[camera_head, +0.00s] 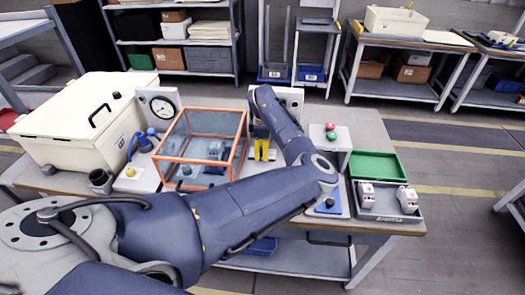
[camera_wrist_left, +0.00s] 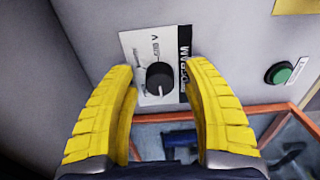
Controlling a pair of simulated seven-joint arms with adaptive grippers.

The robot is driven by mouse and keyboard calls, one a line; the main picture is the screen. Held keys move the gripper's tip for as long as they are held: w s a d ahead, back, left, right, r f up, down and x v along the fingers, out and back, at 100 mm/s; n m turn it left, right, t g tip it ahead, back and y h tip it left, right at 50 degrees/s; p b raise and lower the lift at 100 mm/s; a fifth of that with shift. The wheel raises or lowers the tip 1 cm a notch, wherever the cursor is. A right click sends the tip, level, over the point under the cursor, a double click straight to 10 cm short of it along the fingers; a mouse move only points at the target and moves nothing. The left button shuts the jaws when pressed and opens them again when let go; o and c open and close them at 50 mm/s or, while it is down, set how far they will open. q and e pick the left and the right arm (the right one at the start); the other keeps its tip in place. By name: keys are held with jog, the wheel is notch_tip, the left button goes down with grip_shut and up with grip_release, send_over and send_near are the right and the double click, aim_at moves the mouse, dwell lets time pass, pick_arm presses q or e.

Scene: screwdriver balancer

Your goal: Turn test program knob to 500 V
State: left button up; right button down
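The test program knob (camera_wrist_left: 159,78) is a round black dial with a white pointer line, on a white label plate (camera_wrist_left: 133,50) on a grey panel. The pointer points toward the bottom of the left wrist view. The plate's small print is too blurred to read surely, so I cannot tell the selected value. My left gripper (camera_wrist_left: 160,72) is open, its yellow fingers on either side of the knob with gaps visible. In the head view my left gripper (camera_head: 262,152) is beside the orange-framed box, and my arm hides the knob. My right gripper is not in view.
A green button (camera_wrist_left: 279,73) is on the panel at right. The clear orange-framed box (camera_head: 203,141) stands close by. A dial gauge (camera_head: 160,105), a cream case (camera_head: 75,120), a red-and-green button box (camera_head: 331,145) and a green tray (camera_head: 376,165) are on the bench.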

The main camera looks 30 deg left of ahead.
pick_arm(q)
grip_shut()
jog(key=shift+m, duration=0.3)
jog(key=m, duration=1.5)
jog(key=shift+m, duration=0.4)
jog(key=m, duration=0.6)
jog(key=shift+m, duration=0.6)
